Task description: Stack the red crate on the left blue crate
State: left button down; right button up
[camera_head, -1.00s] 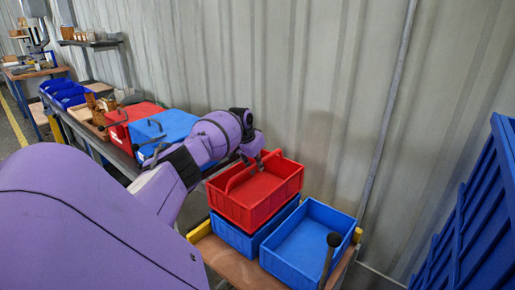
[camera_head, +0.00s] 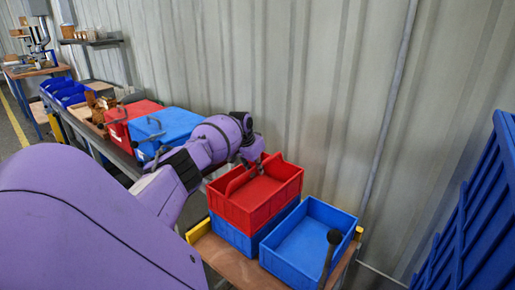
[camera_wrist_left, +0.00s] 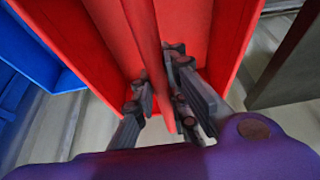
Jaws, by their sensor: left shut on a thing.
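The red crate (camera_head: 262,203) sits on or just above the left blue crate (camera_head: 248,240), lined up with it; any small gap between them is hard to tell. My left gripper (camera_head: 257,165) is inside the red crate's open top, shut on its handle. In the left wrist view, the fingers (camera_wrist_left: 160,92) stand on both sides of the red handle (camera_wrist_left: 147,40). The right blue crate (camera_head: 305,243) is open and empty, close beside the left one.
The blue crates stand on a brown cart top (camera_head: 226,262) with yellow corner pieces. A corrugated wall (camera_head: 330,100) is close behind. More crates (camera_head: 168,128) line a bench at left.

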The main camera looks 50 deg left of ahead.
pick_arm(q)
jog(key=shift+f, duration=0.1)
jog(key=c, duration=1.6)
grip_release()
jog(key=shift+c, duration=0.2)
jog(key=shift+f, duration=0.1)
jog(key=v, duration=1.2)
jog(key=shift+s+d, duration=0.1)
